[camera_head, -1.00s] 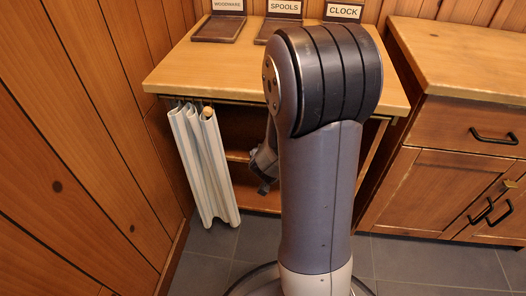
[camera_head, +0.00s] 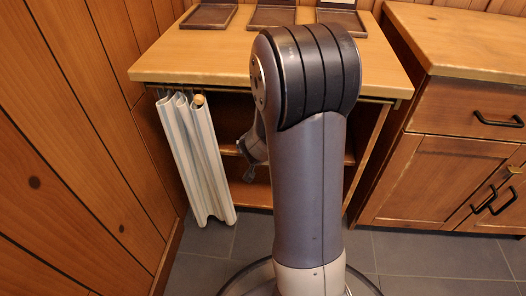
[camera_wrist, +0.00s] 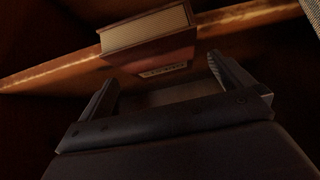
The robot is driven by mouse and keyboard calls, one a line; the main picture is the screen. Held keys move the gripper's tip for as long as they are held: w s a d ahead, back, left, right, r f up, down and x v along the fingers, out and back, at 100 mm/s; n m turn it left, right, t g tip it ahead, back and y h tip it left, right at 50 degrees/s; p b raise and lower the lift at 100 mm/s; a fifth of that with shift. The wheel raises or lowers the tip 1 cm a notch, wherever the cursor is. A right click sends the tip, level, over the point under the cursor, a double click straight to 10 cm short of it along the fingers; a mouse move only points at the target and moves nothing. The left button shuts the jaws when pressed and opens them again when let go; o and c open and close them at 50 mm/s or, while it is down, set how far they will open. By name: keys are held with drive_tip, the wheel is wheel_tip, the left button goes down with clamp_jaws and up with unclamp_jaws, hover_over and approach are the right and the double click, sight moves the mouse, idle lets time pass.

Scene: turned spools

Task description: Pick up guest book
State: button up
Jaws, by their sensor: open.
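A thick book (camera_wrist: 150,28) with pale page edges and a reddish-brown cover rests at a shelf edge in the wrist view. It is likely the guest book; a pale label (camera_wrist: 164,72) shows on its near side, its lettering too small and dark to read. My gripper (camera_wrist: 162,70) is open, its two fingers spread to either side of the label, the book ahead of them and nothing visibly held.
The wooden shelf unit (camera_head: 200,55) has dark stands (camera_head: 208,17) on top and an open inside with a shelf board (camera_wrist: 45,75). A pale curtain (camera_head: 195,155) hangs bunched at its left. A wooden cabinet (camera_head: 450,150) stands right. Grey floor lies in front.

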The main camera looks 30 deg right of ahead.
drive_tip(key=b+x, duration=0.1)
drive_tip(key=x, duration=0.2)
drive_tip(key=shift+w+d+f, duration=0.15)
drive_tip(key=shift+w, duration=0.05)
drive_tip(key=shift+c, duration=0.6)
drive_tip(key=c, duration=0.9)
drive_tip(key=shift+c, duration=0.2)
